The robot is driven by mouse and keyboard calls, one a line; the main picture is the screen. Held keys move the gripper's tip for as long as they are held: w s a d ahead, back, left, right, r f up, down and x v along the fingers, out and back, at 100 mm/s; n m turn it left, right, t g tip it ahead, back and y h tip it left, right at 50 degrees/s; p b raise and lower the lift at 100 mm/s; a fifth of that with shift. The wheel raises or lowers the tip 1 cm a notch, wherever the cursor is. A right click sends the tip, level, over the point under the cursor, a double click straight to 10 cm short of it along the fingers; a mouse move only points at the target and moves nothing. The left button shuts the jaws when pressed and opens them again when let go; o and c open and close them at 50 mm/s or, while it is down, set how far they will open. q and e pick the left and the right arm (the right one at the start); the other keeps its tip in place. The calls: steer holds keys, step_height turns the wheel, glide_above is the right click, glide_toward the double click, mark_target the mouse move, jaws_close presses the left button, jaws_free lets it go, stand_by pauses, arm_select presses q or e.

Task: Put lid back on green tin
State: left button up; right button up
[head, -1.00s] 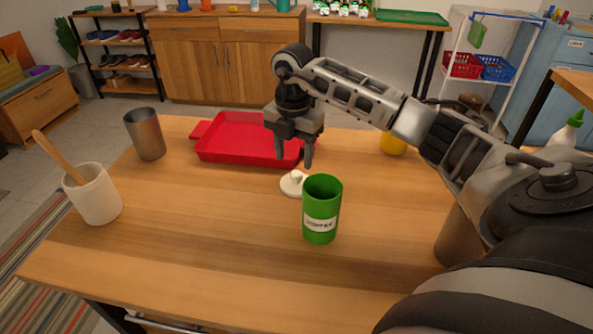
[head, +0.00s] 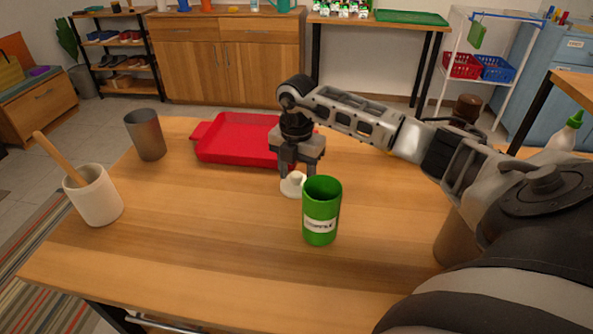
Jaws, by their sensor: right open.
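The green tin (head: 321,212) stands upright and open on the wooden table, with a white label on its front. The white lid (head: 291,187) lies on the table just behind and left of the tin, its knob facing up. My right gripper (head: 297,174) points down over the lid, with its open fingers around or just above the knob. I cannot tell whether the fingers touch it. The tin hides the lid's right edge. My left gripper is not in view.
A red tray (head: 228,148) lies behind the lid. A metal cup (head: 146,135) and a white mortar (head: 93,196) with a wooden pestle stand at the left. The table's front and middle left are clear. Part of a yellow thing shows behind my right arm.

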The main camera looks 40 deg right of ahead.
mark_target(297, 174)
steer(key=c, duration=1.1)
steer(key=shift+o, duration=0.2)
steer(key=shift+r, duration=0.15)
step_height(297, 174, up, 10)
